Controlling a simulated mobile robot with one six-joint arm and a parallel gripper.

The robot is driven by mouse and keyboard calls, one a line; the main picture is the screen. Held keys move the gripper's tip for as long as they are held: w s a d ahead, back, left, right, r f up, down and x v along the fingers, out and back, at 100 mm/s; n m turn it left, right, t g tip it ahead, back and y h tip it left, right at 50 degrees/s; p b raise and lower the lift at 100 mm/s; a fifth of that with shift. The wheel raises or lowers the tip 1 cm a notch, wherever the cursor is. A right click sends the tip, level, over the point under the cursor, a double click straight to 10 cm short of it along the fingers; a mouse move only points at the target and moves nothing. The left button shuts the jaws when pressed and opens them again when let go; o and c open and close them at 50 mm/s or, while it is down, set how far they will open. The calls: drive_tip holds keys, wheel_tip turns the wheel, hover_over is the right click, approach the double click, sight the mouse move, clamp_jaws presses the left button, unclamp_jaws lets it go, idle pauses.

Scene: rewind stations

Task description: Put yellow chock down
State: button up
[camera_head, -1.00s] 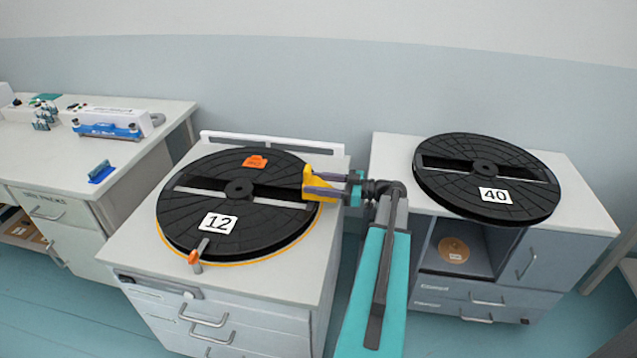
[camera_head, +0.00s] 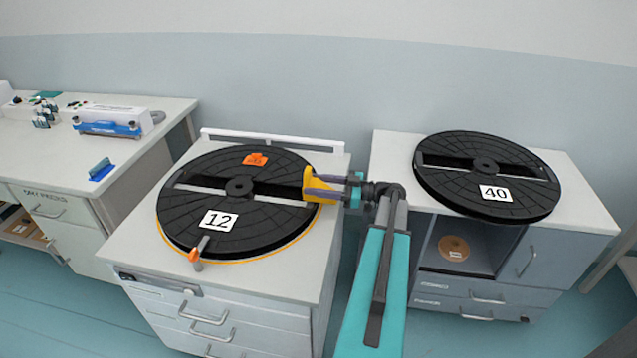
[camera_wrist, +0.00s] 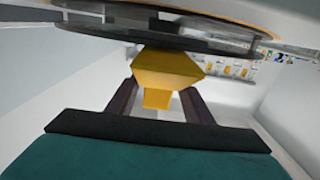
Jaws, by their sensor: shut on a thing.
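The yellow chock (camera_head: 319,185) is held at the right edge of the black reel marked 12 (camera_head: 200,230). My gripper (camera_head: 335,185) reaches in from the right and is shut on it. In the wrist view the yellow chock (camera_wrist: 167,72) sits between the two dark fingers of my gripper (camera_wrist: 160,98), just below the rim of a dark disc (camera_wrist: 160,38). I cannot tell whether the chock touches the reel or the top under it.
An orange tag (camera_head: 255,159) lies on the reel, and an orange-tipped post (camera_head: 199,248) stands at its front edge. A second reel marked 40 (camera_head: 487,160) lies on the right cabinet (camera_head: 585,210). The cabinet top (camera_head: 135,235) has bare corners around the reel.

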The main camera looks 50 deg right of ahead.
drive_tip(key=o, duration=1.3)
drive_tip(key=shift+c, duration=0.2)
drive_tip(key=shift+r, duration=0.45)
drive_tip(key=shift+s+d+r, duration=0.1)
drive_tip(key=shift+s+d, duration=0.05)
drive_tip(key=b+v, duration=0.1)
drive_tip(key=v, duration=1)
drive_tip(key=shift+s+b, duration=0.3)
drive_tip(key=shift+b, duration=0.1)
drive_tip(key=shift+d, duration=0.1)
